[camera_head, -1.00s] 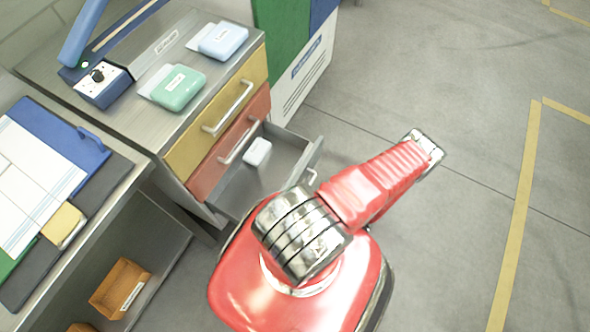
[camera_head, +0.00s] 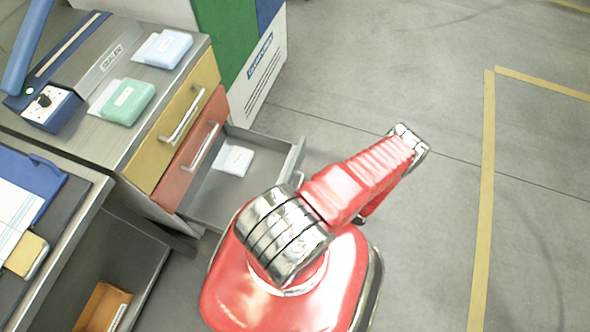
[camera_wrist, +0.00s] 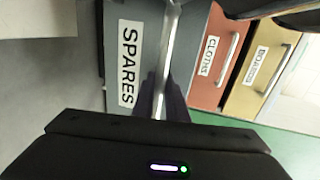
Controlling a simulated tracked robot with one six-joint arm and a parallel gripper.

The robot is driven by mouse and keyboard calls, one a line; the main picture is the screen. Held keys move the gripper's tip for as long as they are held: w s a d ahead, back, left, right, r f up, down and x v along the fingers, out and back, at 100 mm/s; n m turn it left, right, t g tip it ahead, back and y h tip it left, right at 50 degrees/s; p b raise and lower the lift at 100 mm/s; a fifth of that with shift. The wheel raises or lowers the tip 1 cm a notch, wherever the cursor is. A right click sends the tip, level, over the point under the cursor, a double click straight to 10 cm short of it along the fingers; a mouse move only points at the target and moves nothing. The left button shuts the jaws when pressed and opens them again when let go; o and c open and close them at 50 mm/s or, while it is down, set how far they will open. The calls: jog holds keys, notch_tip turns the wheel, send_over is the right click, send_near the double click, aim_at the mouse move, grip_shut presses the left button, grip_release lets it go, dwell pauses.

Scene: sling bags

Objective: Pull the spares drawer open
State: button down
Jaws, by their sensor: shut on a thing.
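The grey spares drawer (camera_head: 215,195) is the lowest of the cabinet's drawers. It stands well out from the cabinet, with a white item (camera_head: 234,160) inside. In the wrist view its grey front (camera_wrist: 148,45) carries a label reading SPARES. My gripper (camera_wrist: 160,100) has its dark fingers shut on the pale bar handle (camera_wrist: 168,50) of this drawer. In the head view my red arm hides the gripper and most of the drawer handle.
The red cloths drawer (camera_head: 185,165) and yellow boards drawer (camera_head: 160,150) above are shut. A green pack (camera_head: 128,102) and a blue pack (camera_head: 165,48) lie on the cabinet top. A white, green and blue unit (camera_head: 258,80) stands beyond. Floor to the right is clear.

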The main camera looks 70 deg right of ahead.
jog(key=c, duration=2)
grip_release()
jog(key=shift+f, duration=0.1)
jog(key=shift+c, duration=0.2)
jog(key=shift+s, duration=0.15)
jog(key=s+r, duration=0.2)
jog(key=s, duration=1.1)
jog(key=shift+s+d+r, duration=0.2)
jog(key=shift+r, duration=0.15)
jog(key=shift+m, duration=0.3)
